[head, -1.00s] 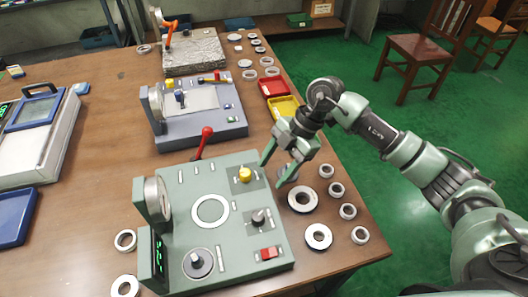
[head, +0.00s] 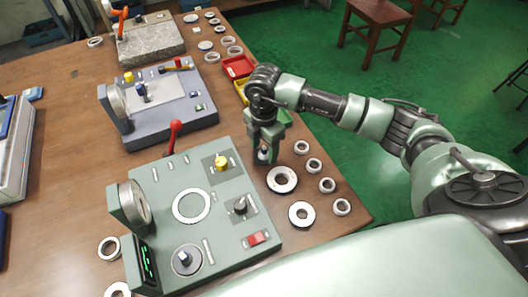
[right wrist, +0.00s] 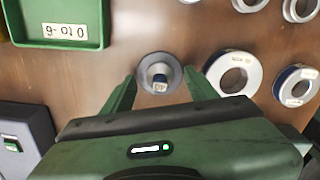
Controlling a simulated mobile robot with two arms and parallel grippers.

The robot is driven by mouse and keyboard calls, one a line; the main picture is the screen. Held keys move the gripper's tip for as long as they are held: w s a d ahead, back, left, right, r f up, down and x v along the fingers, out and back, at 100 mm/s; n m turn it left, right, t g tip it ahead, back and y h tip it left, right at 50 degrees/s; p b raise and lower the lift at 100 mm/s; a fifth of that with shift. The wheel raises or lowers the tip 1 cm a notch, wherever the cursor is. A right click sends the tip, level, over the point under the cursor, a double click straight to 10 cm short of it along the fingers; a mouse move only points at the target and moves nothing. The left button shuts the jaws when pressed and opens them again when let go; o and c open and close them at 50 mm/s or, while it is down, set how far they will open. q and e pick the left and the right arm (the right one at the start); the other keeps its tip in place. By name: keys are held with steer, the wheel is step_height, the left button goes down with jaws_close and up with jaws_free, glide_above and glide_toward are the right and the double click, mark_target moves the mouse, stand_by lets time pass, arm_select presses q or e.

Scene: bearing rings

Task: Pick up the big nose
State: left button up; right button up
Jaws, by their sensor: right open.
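A grey round piece with a wide flange and a raised stem (right wrist: 160,70) stands on the table in the right wrist view; it looks like the big nose. A small label shows on its stem. My right gripper (right wrist: 159,78) is open, with one finger on each side of this piece and gaps to both. In the head view my right gripper (head: 265,160) points down beside the green machine, and its fingers mostly hide the piece. My left gripper is not in view.
Large flanged rings (head: 282,179) and several small rings (head: 315,166) lie right of the gripper. The green machine (head: 195,235) stands close on its left. A red bin (head: 238,67) and a yellow bin (head: 241,88) lie behind.

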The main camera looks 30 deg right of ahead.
jaws_close()
steer(key=shift+w, duration=0.1)
